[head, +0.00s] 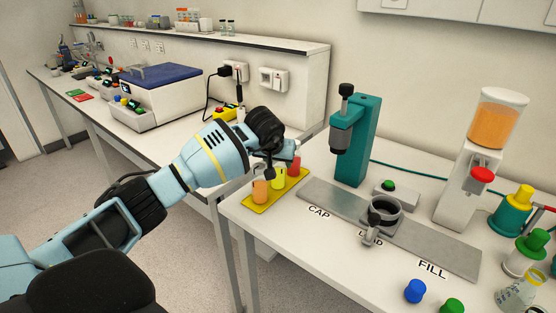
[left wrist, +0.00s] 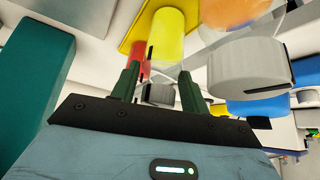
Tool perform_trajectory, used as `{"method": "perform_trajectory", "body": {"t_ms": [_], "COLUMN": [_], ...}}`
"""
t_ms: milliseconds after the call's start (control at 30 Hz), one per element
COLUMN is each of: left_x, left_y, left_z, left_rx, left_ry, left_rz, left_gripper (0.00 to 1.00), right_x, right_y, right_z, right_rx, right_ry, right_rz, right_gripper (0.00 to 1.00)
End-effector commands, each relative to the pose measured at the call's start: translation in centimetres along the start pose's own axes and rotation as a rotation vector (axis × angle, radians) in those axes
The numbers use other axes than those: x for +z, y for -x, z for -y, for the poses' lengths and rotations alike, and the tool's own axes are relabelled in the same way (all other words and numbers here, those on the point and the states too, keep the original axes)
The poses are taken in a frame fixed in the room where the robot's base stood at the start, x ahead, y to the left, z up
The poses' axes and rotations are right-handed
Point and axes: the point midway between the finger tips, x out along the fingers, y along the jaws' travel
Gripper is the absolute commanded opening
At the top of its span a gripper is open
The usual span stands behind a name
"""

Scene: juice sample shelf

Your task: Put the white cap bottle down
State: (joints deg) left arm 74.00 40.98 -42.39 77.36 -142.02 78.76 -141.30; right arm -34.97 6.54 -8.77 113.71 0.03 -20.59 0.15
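A yellow rack (head: 262,205) stands at the near left of the bench. It bears an orange bottle (head: 260,188), a yellow bottle (head: 279,180) and a red bottle (head: 294,167). My left gripper (head: 273,168) is just above them and hides their tops. A larger pale grey cap (left wrist: 246,70) on the orange bottle (left wrist: 235,12) is beside the fingers. My right gripper is not in view.
A teal press (head: 357,140) stands right of the rack, behind a grey plate (head: 440,245) with a ring holder (head: 383,212). A juice dispenser (head: 480,160) and loose blue (head: 415,291) and green caps (head: 452,306) are farther right. A blue-lidded machine (head: 160,90) is on the back bench.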

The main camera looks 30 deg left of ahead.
Motion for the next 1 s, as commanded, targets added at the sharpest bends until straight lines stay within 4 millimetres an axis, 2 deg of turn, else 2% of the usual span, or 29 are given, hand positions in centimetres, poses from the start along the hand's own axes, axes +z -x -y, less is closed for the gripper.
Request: {"method": "perform_trajectory", "body": {"t_ms": [33, 100, 133, 400, 533, 1000], "left_x": [0.0, 0.0, -0.1, -0.1, -0.3, -0.3], "left_y": [0.1, 0.1, 0.1, 0.2, 1.0, 9.7], "left_z": [0.0, 0.0, 0.0, 0.0, 0.0, 0.0], "left_rx": [0.001, 0.001, 0.001, 0.001, 0.001, 0.001], "left_ry": [0.0, 0.0, 0.0, 0.001, 0.0, 0.0], "left_rz": [-0.001, -0.001, -0.001, -0.001, -0.003, -0.003], "left_gripper": [0.52, 0.61, 0.62, 0.62, 0.62, 0.62], "right_x": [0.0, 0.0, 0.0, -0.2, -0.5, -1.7], "right_y": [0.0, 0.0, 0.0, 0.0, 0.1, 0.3], "right_z": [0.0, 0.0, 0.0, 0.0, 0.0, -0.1], "right_rx": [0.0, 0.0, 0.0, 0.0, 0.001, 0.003], "right_ry": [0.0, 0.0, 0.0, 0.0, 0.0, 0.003], "right_rz": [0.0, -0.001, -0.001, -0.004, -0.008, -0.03], "right_gripper": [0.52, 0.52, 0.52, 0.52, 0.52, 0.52]}}
